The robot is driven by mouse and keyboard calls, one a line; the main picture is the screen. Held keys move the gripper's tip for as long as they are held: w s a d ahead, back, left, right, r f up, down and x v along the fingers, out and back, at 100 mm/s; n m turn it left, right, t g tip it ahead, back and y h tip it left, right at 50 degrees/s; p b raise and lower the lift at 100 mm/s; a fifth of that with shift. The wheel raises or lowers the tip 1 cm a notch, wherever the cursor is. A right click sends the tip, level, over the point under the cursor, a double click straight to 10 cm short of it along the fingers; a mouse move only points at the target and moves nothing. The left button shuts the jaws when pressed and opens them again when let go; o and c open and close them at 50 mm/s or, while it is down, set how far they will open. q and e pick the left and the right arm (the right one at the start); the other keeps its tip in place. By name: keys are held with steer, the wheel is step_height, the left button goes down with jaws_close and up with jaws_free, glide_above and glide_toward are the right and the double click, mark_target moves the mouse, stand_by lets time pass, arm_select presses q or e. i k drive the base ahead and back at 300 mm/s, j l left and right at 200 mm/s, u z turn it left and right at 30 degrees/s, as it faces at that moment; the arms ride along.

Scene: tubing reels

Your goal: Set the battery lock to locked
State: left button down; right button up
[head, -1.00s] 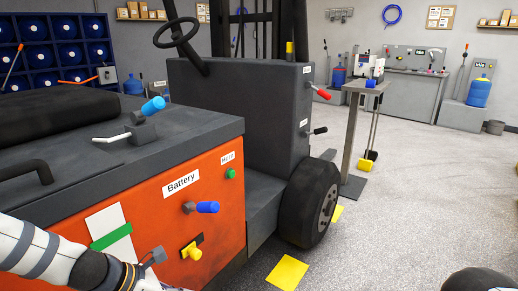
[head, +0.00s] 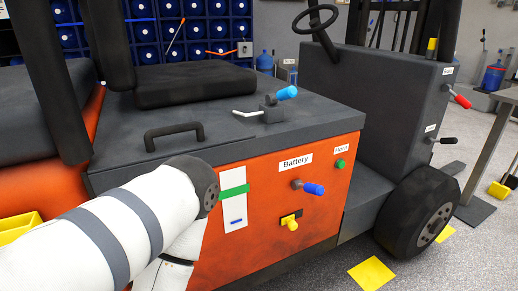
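The orange vehicle panel carries a "Battery" label (head: 295,162). Below the label a lever with a blue grip (head: 313,189) sticks out, pointing right and slightly down. A yellow knob (head: 291,224) on a dark plate sits lower on the panel. The frames do not show which of these is the lock or which position is locked. My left arm (head: 120,226) reaches in from the left and bends down in front of the panel, left of the lever. Its gripper is outside the picture. My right gripper is not in view.
A green button (head: 340,163) is to the right of the label, and a white panel with a green strip (head: 234,192) to the left. A wheel (head: 420,212) stands at right.

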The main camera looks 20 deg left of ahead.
mark_target(292, 226)
steer(key=k+l+u, duration=0.1)
steer(key=l+u, duration=0.35)
steer(key=k+l+u, duration=0.15)
steer(key=l+u, duration=0.15)
steer(key=u, duration=0.2)
